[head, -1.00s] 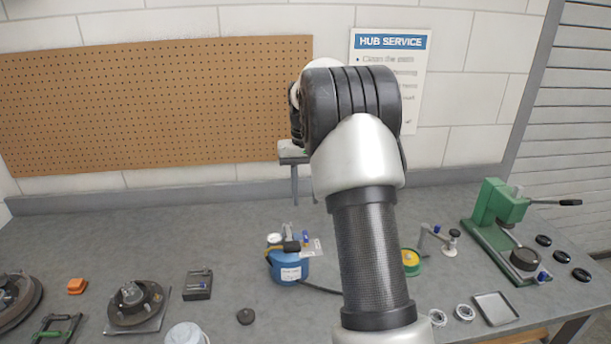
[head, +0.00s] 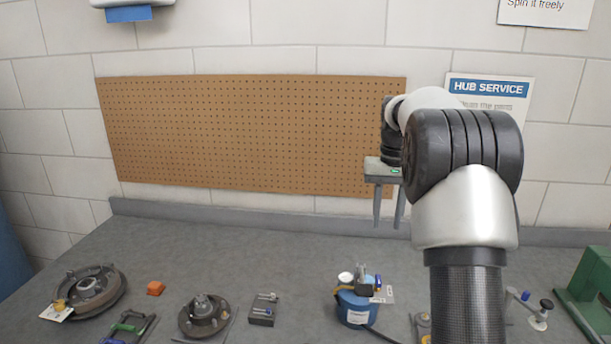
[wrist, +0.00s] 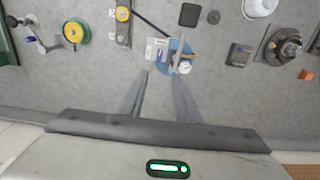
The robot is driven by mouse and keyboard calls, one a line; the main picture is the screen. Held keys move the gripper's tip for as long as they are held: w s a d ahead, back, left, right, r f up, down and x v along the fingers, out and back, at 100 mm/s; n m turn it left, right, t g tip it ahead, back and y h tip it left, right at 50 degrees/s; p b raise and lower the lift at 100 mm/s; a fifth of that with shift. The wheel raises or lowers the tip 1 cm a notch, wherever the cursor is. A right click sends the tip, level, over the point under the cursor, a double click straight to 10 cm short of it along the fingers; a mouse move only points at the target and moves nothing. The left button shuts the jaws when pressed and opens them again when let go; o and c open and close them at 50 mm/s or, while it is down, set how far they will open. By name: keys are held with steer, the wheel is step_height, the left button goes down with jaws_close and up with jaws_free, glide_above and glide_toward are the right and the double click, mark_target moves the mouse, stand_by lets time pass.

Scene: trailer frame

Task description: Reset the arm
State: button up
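My arm rises at the right of the head view, bent at a black-ribbed joint. My gripper (head: 388,222) hangs beyond it, pointing down in front of the wall, above the workbench (head: 250,240). Its two fingers are apart with nothing between them. In the wrist view my gripper (wrist: 159,78) also shows open and empty, its fingers over the bench. A blue canister (head: 355,312) stands on the bench below; it shows just past the fingertips in the wrist view (wrist: 181,48).
A hub on a large disc (head: 93,290), an orange block (head: 156,288), a smaller hub (head: 205,315) and a dark block (head: 263,312) lie to the left. A green press (head: 590,290) stands at the right edge. The bench's back strip is clear below the pegboard (head: 240,135).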

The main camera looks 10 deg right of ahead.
steer(key=s+a+r+n+t, duration=0.1)
steer(key=s+a+r, duration=0.4)
steer(key=s, duration=0.2)
steer(key=s+a+r+t, duration=0.2)
steer(key=s+a+r, duration=0.3)
steer(key=s, duration=0.2)
steer(key=s+a+f+n+t, duration=0.1)
steer(key=s+a+f, duration=0.1)
steer(key=s, duration=0.6)
steer(key=s+a+f+n+t+p, duration=0.1)
steer(key=s+a+f, duration=0.1)
steer(key=s, duration=0.7)
steer(key=shift+s+a+t, duration=0.25)
steer(key=shift+a+t, duration=0.05)
steer(key=shift+a, duration=0.55)
